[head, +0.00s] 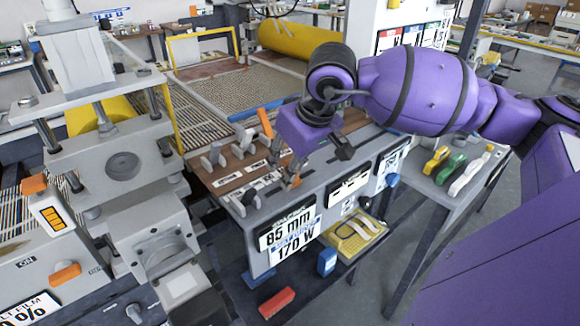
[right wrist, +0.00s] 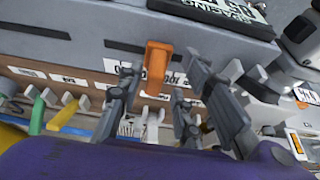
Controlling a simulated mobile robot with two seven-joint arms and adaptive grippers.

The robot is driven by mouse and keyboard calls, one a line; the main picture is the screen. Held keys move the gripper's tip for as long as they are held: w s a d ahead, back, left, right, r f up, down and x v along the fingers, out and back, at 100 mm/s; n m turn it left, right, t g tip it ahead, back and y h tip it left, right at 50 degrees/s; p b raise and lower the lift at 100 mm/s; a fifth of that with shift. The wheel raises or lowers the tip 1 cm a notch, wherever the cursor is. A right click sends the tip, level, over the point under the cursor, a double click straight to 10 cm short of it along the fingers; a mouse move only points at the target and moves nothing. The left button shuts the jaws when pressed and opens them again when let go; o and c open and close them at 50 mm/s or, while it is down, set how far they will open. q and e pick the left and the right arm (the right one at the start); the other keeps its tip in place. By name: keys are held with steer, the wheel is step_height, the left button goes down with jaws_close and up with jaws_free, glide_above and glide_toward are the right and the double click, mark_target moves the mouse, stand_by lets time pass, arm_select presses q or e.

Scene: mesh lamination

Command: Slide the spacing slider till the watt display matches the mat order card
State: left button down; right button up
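In the head view, a display plate (head: 290,236) on the front of the grey bench reads 85 mm spacing above 170 W. My right gripper (head: 318,165) is over the bench top behind this plate. In the right wrist view, its two fingers (right wrist: 162,72) are open on either side of an upright orange handle (right wrist: 157,62), apparently the slider's, beside a dark slot. I cannot tell whether the fingers touch it. The spacing plate (right wrist: 228,14) shows upside down there. I cannot make out which card is the mat order card. My left gripper is not in view.
A grey press machine (head: 120,165) stands at the left. Two more plates (head: 349,186) (head: 390,160) are on the bench front. A yellow tray (head: 352,240) sits below. Yellow, green and white handles (head: 450,168) are at the right. A red block (head: 277,303) lies low in front.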

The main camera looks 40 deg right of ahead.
steer(key=v, duration=1.1)
steer(key=shift+r, duration=0.15)
steer(key=shift+s, duration=0.1)
